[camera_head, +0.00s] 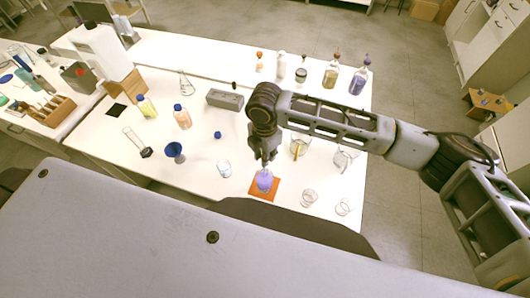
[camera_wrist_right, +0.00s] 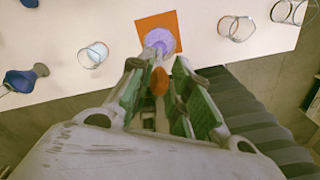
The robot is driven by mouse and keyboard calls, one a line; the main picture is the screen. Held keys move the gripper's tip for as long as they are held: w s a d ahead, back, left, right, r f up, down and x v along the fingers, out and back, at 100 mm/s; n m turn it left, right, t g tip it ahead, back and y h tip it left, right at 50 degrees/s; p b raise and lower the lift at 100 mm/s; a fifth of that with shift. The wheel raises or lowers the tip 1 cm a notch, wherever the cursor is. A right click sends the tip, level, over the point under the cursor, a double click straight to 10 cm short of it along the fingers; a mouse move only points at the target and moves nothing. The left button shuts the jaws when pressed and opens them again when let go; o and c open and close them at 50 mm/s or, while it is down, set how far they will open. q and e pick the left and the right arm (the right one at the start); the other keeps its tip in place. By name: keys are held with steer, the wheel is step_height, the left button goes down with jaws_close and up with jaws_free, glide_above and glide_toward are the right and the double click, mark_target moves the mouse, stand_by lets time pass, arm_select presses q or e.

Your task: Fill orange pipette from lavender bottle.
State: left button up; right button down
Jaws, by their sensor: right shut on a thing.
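My right gripper (camera_head: 266,157) points down above a clear vessel of lavender liquid (camera_head: 264,182) on an orange mat (camera_head: 275,188). In the right wrist view, my right gripper (camera_wrist_right: 158,68) is shut on the pipette, whose orange bulb (camera_wrist_right: 159,82) shows between the green-sided fingers. The pipette's lower end is hidden, so I cannot tell whether it dips into the liquid. The vessel also shows in that view (camera_wrist_right: 160,41), just beyond the fingertips. A stoppered bottle of purple liquid (camera_head: 358,82) stands at the back right. My left gripper is out of view.
A small beaker (camera_head: 224,169) and a blue funnel-like piece (camera_head: 175,151) stand left of the mat. Empty glass beakers (camera_head: 309,198) are to its right. A grey block (camera_head: 225,99) and a row of bottles (camera_head: 331,72) lie farther back.

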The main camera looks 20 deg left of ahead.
steer(key=shift+f+b, duration=1.3)
steer(key=shift+f, duration=2.55)
steer(key=c, duration=1.9)
jaws_free()
stand_by(1.8)
